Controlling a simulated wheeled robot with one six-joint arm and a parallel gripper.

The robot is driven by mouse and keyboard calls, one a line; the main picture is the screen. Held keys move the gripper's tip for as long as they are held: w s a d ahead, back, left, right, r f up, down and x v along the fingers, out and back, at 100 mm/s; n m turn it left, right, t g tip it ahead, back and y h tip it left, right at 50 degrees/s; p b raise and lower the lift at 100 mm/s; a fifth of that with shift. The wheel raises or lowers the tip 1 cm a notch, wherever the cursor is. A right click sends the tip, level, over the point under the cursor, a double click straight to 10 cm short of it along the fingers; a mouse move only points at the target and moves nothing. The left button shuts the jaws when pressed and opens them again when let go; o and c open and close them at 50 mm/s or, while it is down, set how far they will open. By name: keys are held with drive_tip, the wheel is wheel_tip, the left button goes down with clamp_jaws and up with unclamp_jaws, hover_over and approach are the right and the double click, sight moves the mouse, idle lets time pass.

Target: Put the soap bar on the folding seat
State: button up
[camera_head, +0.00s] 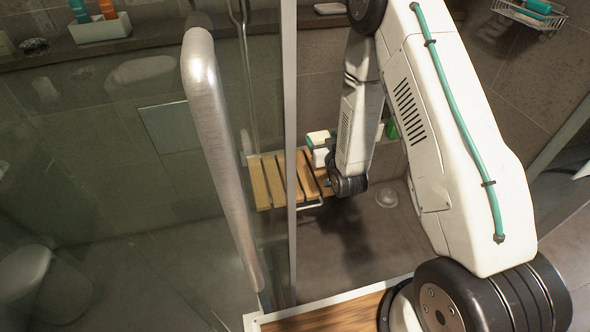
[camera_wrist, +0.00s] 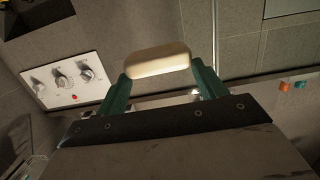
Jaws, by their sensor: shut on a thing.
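In the wrist view, the cream soap bar (camera_wrist: 157,61) is held between the green fingers of my gripper (camera_wrist: 160,73), which is shut on it. The bar's long side spans the gap between the fingers. The folding seat (camera_head: 275,181) is a slatted wooden seat beyond the glass, left of my arm's wrist in the head view. A small pale block shows above the seat's right part, beside my wrist; I cannot tell there which part is gripper or soap. My arm hides some of that area. The seat does not show clearly in the wrist view.
A glass panel with a thick metal handle (camera_head: 212,130) and a vertical frame (camera_head: 289,150) stand left of my arm. A white tray of bottles (camera_head: 100,28) sits on the back ledge. A wire basket (camera_head: 530,14) hangs upper right. A knob panel (camera_wrist: 66,76) is on the wall.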

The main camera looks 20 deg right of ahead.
wheel_tip(320, 180, down, 12)
drive_tip(key=s, duration=0.2)
hover_over(302, 188)
drive_tip(key=f, duration=1.2)
drive_tip(key=shift+s+d+f, duration=0.1)
drive_tip(key=shift+s+f, duration=0.2)
drive_tip(key=shift+s, duration=0.05)
drive_tip(key=shift+w+f, duration=0.2)
drive_tip(key=shift+f, duration=0.7)
drive_tip(key=shift+w+f, duration=0.2)
drive_tip(key=shift+f, duration=0.7)
drive_tip(key=shift+f, duration=0.2)
drive_tip(key=o, duration=1.2)
